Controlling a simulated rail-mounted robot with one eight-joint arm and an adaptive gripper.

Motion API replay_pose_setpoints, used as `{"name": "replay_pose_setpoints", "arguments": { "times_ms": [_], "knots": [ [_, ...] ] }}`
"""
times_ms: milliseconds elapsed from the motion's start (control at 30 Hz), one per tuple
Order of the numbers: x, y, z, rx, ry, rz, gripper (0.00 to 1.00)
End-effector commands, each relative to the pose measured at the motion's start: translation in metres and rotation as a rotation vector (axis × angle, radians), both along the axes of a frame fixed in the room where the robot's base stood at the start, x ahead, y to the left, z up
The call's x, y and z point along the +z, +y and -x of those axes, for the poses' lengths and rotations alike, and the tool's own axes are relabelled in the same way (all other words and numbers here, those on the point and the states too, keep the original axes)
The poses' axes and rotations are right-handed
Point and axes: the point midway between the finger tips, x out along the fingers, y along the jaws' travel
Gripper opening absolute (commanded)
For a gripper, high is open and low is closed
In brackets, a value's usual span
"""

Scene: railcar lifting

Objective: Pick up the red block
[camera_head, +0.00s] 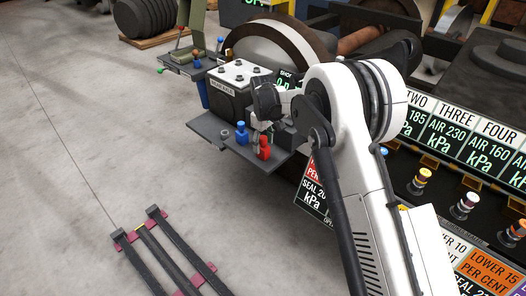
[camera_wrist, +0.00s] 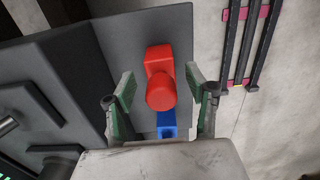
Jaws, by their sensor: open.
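The red block (camera_head: 264,148) stands upright on a dark grey shelf (camera_head: 268,164) in the head view, near the shelf's right end. It has a round knob on top. In the wrist view the red block (camera_wrist: 160,72) lies between and just beyond my two fingertips. My gripper (camera_wrist: 163,88) is open and empty, with a green-padded finger on each side of the block. A gap shows between each finger and the block. In the head view my wrist hangs above the shelf, and my fingers are hard to make out there.
A blue block (camera_head: 242,132) stands left of the red one; in the wrist view the blue block (camera_wrist: 167,124) is nearer my palm. A dark box with a bolted white top (camera_head: 238,74) stands behind. Open floor (camera_head: 80,150) lies left of the shelf.

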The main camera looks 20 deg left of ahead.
Motion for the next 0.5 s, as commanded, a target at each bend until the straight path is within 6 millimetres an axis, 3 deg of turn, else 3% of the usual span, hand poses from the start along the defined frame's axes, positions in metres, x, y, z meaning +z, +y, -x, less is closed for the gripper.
{"name": "replay_pose_setpoints", "arguments": {
  "times_ms": [33,200,433,500],
  "knots": [
    [-0.012,0.000,0.002,0.000,0.000,0.000,0.51],
    [-0.030,0.000,0.002,0.000,0.000,0.000,0.51],
    [-0.031,0.000,0.002,0.000,0.000,0.000,0.51],
    [-0.031,0.000,0.002,0.000,0.000,0.000,0.43]
  ]
}}
